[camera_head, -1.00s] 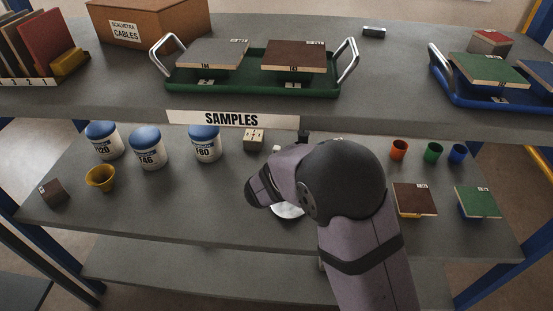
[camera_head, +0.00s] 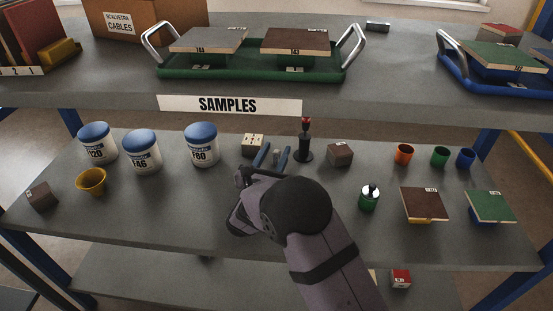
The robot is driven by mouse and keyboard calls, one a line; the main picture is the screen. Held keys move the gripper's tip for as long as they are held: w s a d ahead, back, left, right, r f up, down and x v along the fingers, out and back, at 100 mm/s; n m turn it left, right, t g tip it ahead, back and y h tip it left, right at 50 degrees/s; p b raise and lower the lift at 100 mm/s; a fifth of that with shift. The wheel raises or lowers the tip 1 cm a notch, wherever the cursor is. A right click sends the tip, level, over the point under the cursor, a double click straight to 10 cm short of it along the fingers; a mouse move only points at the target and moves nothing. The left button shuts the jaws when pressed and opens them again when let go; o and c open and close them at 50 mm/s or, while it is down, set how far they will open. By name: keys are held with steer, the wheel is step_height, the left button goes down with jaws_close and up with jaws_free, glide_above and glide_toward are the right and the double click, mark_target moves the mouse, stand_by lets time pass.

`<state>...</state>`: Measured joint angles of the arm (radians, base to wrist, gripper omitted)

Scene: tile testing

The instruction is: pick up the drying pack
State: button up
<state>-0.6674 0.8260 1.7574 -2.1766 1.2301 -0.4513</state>
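I cannot pick out a thing that is clearly the drying pack. My gripper (camera_head: 258,174) is over the middle of the lower shelf, just in front of a blue-handled tool (camera_head: 271,155). My wrist and forearm cover the shelf below and to the right of it. The fingers are small and dark, so I cannot tell whether they are open or shut, or whether they hold anything.
Blue-lidded jars (camera_head: 202,148) and a yellow cup (camera_head: 92,181) stand at left. A black stand with a red top (camera_head: 304,143), a green bottle (camera_head: 369,199), small cups (camera_head: 404,154) and tiles (camera_head: 424,204) are at right. The upper shelf (camera_head: 390,90) overhangs the back.

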steer(key=shift+f+b+x, duration=0.15)
steer(key=shift+b+x, duration=0.1)
steer(key=shift+x, duration=0.9)
steer(key=shift+f+b+x, duration=0.1)
steer(key=shift+b+x, duration=0.1)
steer(key=shift+x, duration=0.9)
steer(key=shift+w+d, duration=0.1)
steer(key=shift+w, duration=0.2)
jaws_close()
